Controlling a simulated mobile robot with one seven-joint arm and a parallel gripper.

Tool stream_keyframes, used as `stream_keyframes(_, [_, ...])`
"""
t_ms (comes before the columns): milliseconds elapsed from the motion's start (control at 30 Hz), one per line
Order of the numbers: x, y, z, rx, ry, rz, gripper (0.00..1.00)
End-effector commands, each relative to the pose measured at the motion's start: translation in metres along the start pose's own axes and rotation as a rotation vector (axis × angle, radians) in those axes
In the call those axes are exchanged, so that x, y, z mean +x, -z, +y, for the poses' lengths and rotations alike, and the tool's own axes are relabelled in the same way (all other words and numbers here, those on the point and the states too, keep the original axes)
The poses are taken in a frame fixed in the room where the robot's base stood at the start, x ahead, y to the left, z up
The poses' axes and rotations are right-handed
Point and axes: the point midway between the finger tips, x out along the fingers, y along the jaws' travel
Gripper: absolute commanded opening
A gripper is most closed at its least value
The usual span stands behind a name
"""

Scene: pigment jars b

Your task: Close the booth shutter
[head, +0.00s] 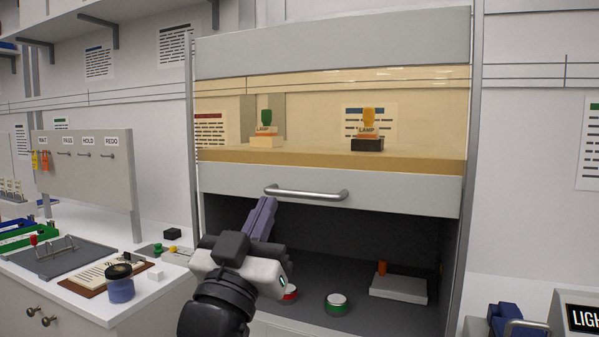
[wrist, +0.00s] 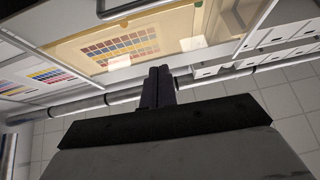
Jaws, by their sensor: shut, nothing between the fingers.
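The booth shutter (head: 400,190) is a pale panel with a yellow-tinted window and a metal bar handle (head: 308,192) along its lower part. It is partly raised, with the dark booth interior open below it. My gripper (head: 266,203) is shut and empty, its fingers pointing up just below the handle's left end. I cannot tell whether they touch. In the wrist view the shut fingers (wrist: 158,74) stand in front of the tinted window (wrist: 90,50), and a grey bar that looks like the handle (wrist: 122,8) shows at the top.
Inside the booth are a green-banded jar (head: 336,303), a red-banded jar (head: 290,292) partly behind my arm, and a white block (head: 398,288) with an orange piece. A counter (head: 75,300) with a blue jar (head: 120,285) stands at left. A labelled box (head: 580,318) is at lower right.

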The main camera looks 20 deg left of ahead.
Motion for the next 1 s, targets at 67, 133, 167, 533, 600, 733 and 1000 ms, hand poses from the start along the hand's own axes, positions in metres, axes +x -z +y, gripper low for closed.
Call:
stream_keyframes(67, [0.006,-0.003,0.011,-0.004,-0.041,-0.046,0.00])
stream_keyframes(133, [0.009,-0.006,0.015,-0.007,-0.060,-0.067,0.00])
stream_keyframes(167, [0.011,-0.007,0.017,-0.008,-0.063,-0.071,0.00])
stream_keyframes(533, [0.077,-0.008,0.021,-0.010,-0.064,-0.072,0.00])
stream_keyframes(600, [0.092,-0.009,0.022,-0.010,-0.063,-0.072,0.00])
stream_keyframes(733, [0.107,-0.020,0.021,-0.009,-0.060,-0.075,0.00])
stream_keyframes(1000, [0.094,-0.045,0.021,-0.009,-0.060,-0.072,0.00])
